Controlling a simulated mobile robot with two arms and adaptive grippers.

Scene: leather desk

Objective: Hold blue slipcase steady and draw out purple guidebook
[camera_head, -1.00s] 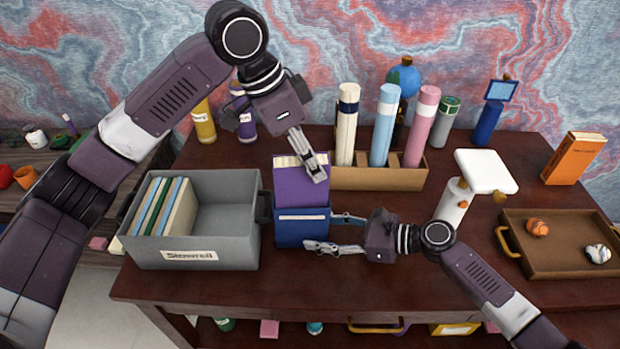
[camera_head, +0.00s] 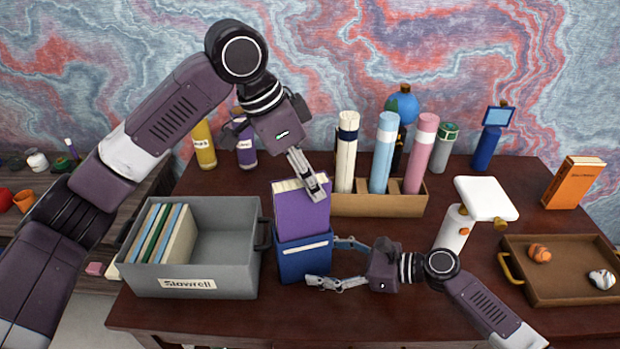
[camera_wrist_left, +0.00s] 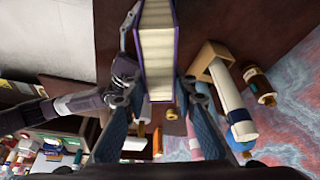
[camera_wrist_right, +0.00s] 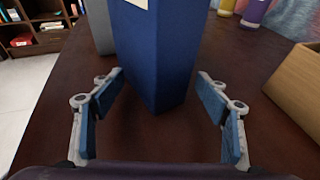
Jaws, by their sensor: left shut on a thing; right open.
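The purple guidebook (camera_head: 303,214) stands partly out of the blue slipcase (camera_head: 304,262), its lower part hidden inside. Both look slightly tilted in the head view. My left gripper (camera_head: 308,180) is shut on the guidebook's upper part from above. In the left wrist view the book's cream page edge (camera_wrist_left: 158,50) lies between the fingers (camera_wrist_left: 160,95). My right gripper (camera_head: 333,264) is open at the slipcase's right side, low over the desk. In the right wrist view the slipcase (camera_wrist_right: 155,55) stands between and beyond the spread fingers (camera_wrist_right: 160,95), with gaps on both sides.
A grey bin (camera_head: 240,280) with several thin books stands close left of the slipcase. A brown holder (camera_head: 375,205) with rolled tubes is behind. A white lamp (camera_head: 452,228) and a brown tray (camera_head: 570,285) are at right. The front desk strip is clear.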

